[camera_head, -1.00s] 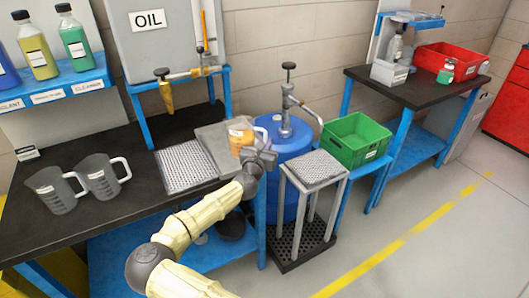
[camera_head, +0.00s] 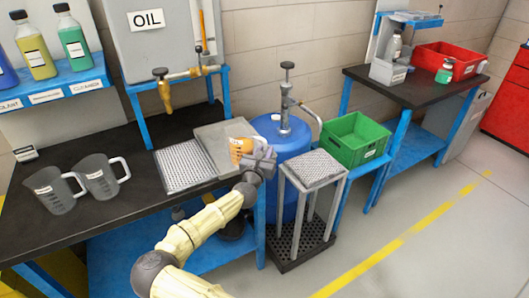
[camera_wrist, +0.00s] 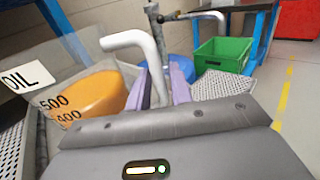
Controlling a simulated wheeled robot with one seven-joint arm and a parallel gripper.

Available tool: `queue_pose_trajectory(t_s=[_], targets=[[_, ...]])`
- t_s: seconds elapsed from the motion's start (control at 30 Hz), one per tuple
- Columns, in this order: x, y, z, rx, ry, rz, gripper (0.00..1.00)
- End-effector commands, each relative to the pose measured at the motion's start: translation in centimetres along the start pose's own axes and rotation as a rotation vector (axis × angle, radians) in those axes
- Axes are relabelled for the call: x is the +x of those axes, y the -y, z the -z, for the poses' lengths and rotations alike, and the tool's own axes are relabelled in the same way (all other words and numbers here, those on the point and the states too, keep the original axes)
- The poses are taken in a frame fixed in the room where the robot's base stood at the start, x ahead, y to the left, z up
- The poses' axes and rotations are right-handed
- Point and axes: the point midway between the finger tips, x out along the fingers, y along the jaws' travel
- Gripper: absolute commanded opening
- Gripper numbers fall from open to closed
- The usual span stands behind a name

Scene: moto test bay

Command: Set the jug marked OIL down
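The jug marked OIL (camera_wrist: 103,92) is clear grey with orange liquid inside. Its OIL label and the 500 and 400 marks show at the left of the wrist view. In the head view the jug (camera_head: 240,147) is at the bench's right end, in front of the blue drum, partly hidden by my gripper (camera_head: 262,163). Whether it touches a surface below is hidden. In the wrist view the purple fingers of my gripper (camera_wrist: 163,85) are closed around the jug's pale handle (camera_wrist: 138,43).
Two empty grey jugs (camera_head: 97,177) stand on the black bench (camera_head: 128,226). A perforated tray (camera_head: 183,168) lies near its right end. A blue drum (camera_head: 283,135) with a pump, a stand with a grating top (camera_head: 317,168) and a green crate (camera_head: 356,141) are to the right.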

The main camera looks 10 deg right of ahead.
Motion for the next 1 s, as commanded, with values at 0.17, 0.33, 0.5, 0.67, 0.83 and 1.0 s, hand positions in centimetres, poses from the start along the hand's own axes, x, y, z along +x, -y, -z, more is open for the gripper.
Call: queue_pose_trajectory(t_s=[0.17,0.33,0.5,0.67,0.83,1.0], targets=[[0.0,0.0,0.0,0.000,0.000,0.000,0.32],[0.0,0.0,-0.1,0.000,0.000,0.000,0.32],[-1.0,-0.1,-0.1,-0.001,0.000,-0.002,0.32],[-3.4,-0.2,0.0,-0.001,0.000,-0.002,0.32],[-6.7,-0.1,0.0,-0.002,0.001,-0.002,0.32],[-9.7,-0.1,-0.1,-0.001,0.001,-0.003,0.32]])
